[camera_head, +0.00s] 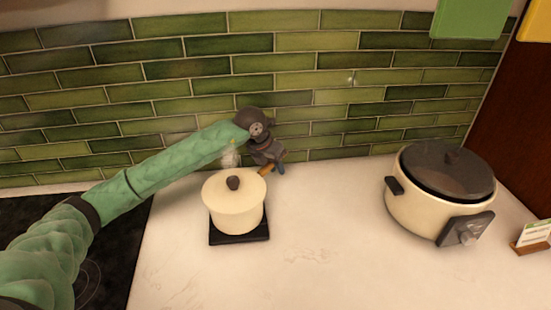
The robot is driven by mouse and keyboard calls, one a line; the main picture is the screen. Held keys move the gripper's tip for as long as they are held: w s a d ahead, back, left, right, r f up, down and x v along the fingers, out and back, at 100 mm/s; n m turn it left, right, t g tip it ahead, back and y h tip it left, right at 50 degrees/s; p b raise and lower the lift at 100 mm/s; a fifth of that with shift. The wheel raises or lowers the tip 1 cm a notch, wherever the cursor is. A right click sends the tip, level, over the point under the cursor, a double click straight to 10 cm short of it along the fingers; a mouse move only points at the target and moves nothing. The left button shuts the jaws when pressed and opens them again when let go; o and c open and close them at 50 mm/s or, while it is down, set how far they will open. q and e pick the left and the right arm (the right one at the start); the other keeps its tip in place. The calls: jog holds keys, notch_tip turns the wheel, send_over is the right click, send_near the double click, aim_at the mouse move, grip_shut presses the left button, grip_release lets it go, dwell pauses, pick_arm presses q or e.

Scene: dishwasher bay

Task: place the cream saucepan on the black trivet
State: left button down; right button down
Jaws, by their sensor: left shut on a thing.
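The cream saucepan (236,208) has a lid with a dark knob and sits upright over the black trivet (240,238), whose front and side edges show below it. I cannot tell whether its base touches the trivet. Its brown handle (266,169) points back and to the right. My left gripper (272,167) is behind the pan, at the far end of the handle, and is shut on it. The fingers are small and partly hidden in this view. My right gripper is not in view.
A cream slow cooker (427,208) with a dark lid stands to the right. A small card in a wooden stand (533,239) is at the right edge. A black hob (110,240) lies at the left, and a green tiled wall (330,90) rises behind. The counter in front is clear.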

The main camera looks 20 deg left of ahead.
pick_arm(q)
jog(key=shift+f, duration=0.3)
jog(key=c, duration=1.2)
grip_release()
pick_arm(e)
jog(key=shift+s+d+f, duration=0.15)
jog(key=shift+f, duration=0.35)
pick_arm(q)
jog(key=shift+r, duration=0.15)
jog(key=b+v, duration=0.5)
jog(key=v, duration=0.6)
jog(key=shift+a+r, duration=0.15)
jog(key=shift+r, duration=0.15)
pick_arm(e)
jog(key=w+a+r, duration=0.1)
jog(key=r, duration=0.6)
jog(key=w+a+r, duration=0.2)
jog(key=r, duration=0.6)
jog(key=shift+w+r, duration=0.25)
pick_arm(q)
jog(key=shift+s+f, duration=0.1)
jog(key=shift+s, duration=0.1)
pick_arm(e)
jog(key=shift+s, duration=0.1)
